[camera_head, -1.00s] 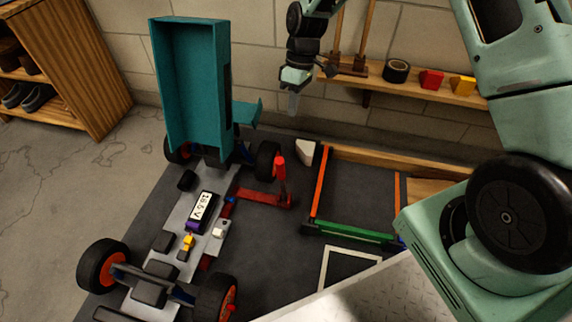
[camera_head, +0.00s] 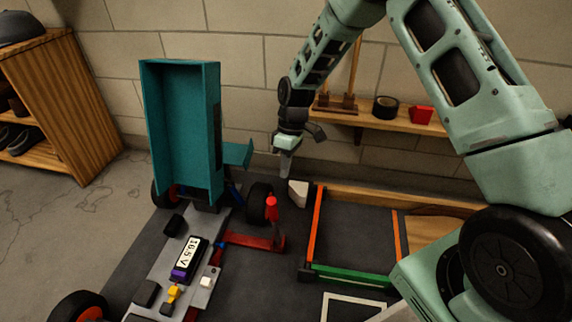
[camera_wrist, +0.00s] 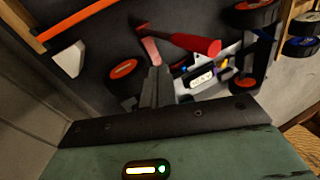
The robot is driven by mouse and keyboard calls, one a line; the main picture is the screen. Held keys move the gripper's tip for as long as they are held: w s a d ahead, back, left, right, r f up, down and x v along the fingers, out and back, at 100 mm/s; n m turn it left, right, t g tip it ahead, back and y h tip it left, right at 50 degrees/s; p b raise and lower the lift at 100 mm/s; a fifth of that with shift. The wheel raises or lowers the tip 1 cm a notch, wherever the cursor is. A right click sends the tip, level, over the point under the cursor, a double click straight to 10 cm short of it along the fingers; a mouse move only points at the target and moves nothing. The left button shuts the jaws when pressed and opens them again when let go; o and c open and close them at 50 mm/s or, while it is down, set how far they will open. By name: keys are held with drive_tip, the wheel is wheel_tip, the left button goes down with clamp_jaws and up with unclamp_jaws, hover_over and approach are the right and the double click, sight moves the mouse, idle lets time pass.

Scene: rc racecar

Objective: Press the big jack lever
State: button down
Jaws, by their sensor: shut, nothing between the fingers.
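The red jack lever (camera_head: 271,208) stands upright with a round red tip at the outer end of the red jack (camera_head: 252,241), beside the car chassis (camera_head: 162,268). In the wrist view the lever (camera_wrist: 190,42) points toward the camera, its red end just past my fingers. My gripper (camera_head: 285,171) is shut and empty, pointing down above and slightly right of the lever, apart from it in the head view. In the wrist view my gripper fingers (camera_wrist: 156,84) show in the middle, close to the lever; I cannot tell the exact gap.
A teal car body (camera_head: 181,130) stands tilted up behind the chassis. A white wedge (camera_head: 298,193) lies near the wall. A frame with orange and green bars (camera_head: 350,275) is at right. A wall shelf (camera_head: 395,122) holds black tape and a red block. A wooden shelf (camera_head: 75,110) stands left.

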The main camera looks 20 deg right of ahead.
drive_tip(key=s+a+f+b, duration=0.3)
drive_tip(key=a+f+b, duration=0.1)
drive_tip(key=f, duration=0.1)
drive_tip(key=shift+s, duration=0.3)
